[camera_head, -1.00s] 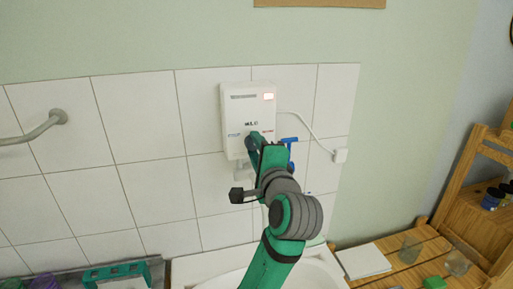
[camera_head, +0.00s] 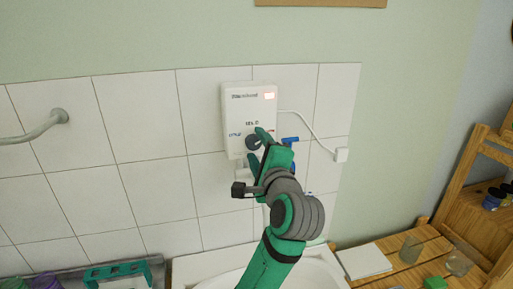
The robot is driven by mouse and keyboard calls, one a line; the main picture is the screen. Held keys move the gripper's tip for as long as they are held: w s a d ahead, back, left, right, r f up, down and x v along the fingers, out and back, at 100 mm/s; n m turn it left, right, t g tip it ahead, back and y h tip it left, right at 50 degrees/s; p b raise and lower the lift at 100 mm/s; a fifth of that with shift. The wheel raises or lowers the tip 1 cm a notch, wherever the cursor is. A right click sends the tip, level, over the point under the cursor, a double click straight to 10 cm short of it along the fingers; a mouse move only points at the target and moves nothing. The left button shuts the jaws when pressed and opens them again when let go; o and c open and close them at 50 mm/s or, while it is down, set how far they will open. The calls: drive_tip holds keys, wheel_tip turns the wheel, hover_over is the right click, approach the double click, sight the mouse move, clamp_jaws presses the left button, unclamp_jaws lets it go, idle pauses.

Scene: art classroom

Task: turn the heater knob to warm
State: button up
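The white heater (camera_head: 237,112) is a box fixed on the tiled wall. It has a small red-lit display at its upper right and a short dark reading lower on its front, too small to read surely. Its round dark grey knob (camera_head: 252,142) is at the lower front, with blue lettering to its left. My green gripper (camera_head: 258,146) is at the knob's right side, its two fingers spread, one above right and one below. I cannot tell whether a finger touches the knob.
A white cable runs from the heater to a wall socket (camera_head: 341,155). A blue-handled tap part (camera_head: 290,141) is close right of my gripper. A white basin (camera_head: 212,281) is below. A wall rail (camera_head: 40,131) is at left; a wooden slatted table (camera_head: 405,271) is at lower right.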

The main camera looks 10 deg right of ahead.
drive_tip(key=s, duration=1.1)
drive_tip(key=shift+d, duration=0.15)
